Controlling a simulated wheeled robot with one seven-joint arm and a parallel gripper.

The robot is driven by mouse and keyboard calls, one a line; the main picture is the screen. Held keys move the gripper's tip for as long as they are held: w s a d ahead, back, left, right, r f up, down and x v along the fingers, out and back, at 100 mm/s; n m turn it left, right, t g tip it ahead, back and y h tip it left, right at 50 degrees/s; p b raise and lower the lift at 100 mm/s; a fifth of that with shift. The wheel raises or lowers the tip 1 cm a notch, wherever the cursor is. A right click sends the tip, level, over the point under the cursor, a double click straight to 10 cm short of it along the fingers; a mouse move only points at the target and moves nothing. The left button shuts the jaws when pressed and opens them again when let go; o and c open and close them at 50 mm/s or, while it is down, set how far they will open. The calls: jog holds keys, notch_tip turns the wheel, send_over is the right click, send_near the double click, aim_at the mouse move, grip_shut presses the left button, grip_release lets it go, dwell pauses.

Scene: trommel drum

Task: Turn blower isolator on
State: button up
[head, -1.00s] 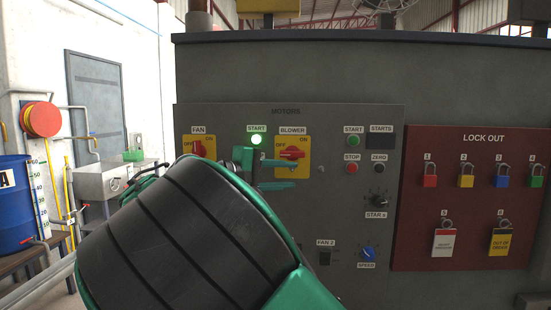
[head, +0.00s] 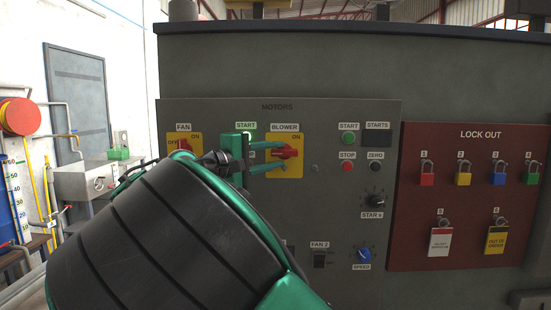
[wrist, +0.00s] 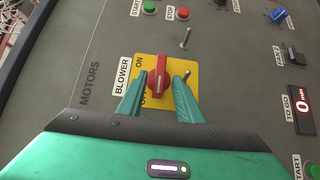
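The blower isolator is a red rotary knob (head: 287,152) on a yellow plate (head: 298,170) marked ON and OFF. Its handle lies about level in the head view, with its left end toward the OFF side. The knob (wrist: 158,80) is upright in the wrist view. My gripper (head: 278,156) has its green fingers above and below the knob. In the wrist view my gripper (wrist: 159,88) is open, one finger on each side of the knob, with a small gap showing. The OFF label is partly hidden by my fingers.
The fan isolator (head: 184,146) is to the left, partly behind my arm. A lit green start button sits behind my gripper. Start (head: 349,138) and stop (head: 347,167) buttons are to the right. A lock-out board (head: 440,200) with padlocks hangs farther right.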

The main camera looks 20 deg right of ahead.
aim_at(284, 151)
jog(key=shift+w+d, duration=0.25)
jog(key=shift+d, duration=0.25)
grip_shut()
jog(key=m+y, duration=0.2)
jog(key=shift+r+g+y, duration=0.25)
jog(key=shift+g+y, duration=0.15)
jog(key=m+y, duration=0.2)
jog(key=y, duration=0.1)
jog(key=shift+s+d+r+m, duration=0.15)
jog(key=shift+d+r+m, duration=0.15)
jog(key=shift+r+m, duration=0.1)
jog(key=m+y, duration=0.1)
jog(key=y, duration=0.1)
jog(key=m+y, duration=0.1)
jog(key=y, duration=0.1)
jog(key=shift+s+d+r, duration=0.15)
jog(key=shift+d, duration=0.2)
jog(key=shift+s+d+m+t+y, duration=0.2)
jog(key=shift+m+y, duration=0.3)
jog(key=shift+y, duration=0.35)
jog(key=shift+w+d+m+t+y, duration=0.1)
jog(key=shift+m+t+y, duration=0.3)
jog(key=shift+y, duration=0.45)
